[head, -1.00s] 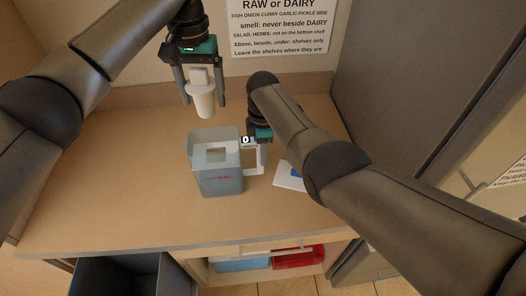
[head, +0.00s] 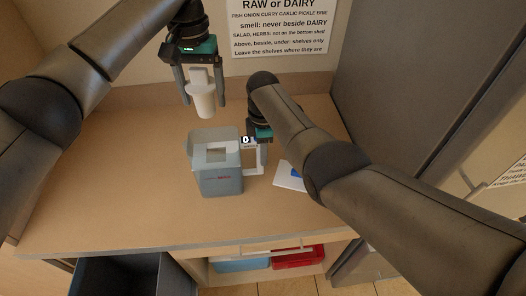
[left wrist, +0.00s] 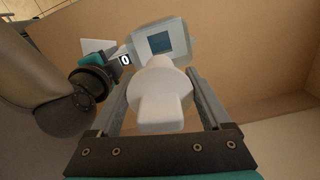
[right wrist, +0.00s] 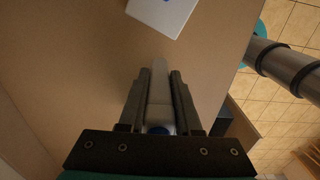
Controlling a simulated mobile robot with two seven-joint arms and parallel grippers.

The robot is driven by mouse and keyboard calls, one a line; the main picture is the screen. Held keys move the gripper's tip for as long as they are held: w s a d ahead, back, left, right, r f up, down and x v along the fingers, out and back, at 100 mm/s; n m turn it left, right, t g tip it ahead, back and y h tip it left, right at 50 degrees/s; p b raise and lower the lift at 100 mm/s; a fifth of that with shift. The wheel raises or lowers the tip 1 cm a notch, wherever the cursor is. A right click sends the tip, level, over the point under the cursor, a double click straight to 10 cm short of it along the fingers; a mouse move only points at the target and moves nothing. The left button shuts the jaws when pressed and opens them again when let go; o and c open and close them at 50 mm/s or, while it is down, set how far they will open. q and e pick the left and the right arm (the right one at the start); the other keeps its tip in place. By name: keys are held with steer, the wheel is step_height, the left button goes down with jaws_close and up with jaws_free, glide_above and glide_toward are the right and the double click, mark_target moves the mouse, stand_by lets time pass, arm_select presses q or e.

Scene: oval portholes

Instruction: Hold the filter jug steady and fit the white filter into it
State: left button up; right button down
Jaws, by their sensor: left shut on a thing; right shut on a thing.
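The white filter (head: 203,101) hangs upright in my left gripper (head: 202,88), which is shut on it. In the left wrist view the filter (left wrist: 160,100) sits between the two fingers. The grey filter jug (head: 222,179) stands on the counter below and slightly right of the filter, apart from it. A square opening shows in its top, also seen in the left wrist view on the jug (left wrist: 172,26). My right gripper (head: 258,142) is shut on the jug's white handle (head: 261,160) at the jug's right side. In the right wrist view the handle (right wrist: 159,90) lies between the fingers.
A white card (head: 289,178) with a blue mark lies on the wooden counter (head: 120,200) right of the jug. A sign (head: 279,28) is on the back wall. A dark bin (head: 120,277), a blue box and a red box (head: 298,259) are below the counter. The counter's left is clear.

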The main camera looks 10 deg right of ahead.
mark_target(205, 107)
stand_by(0.3)
arm_select(q)
steer(key=shift+f+n, duration=1.2)
steer(key=shift+f, duration=2.8)
steer(key=shift+f, duration=2.6)
steer(key=shift+f, duration=0.2)
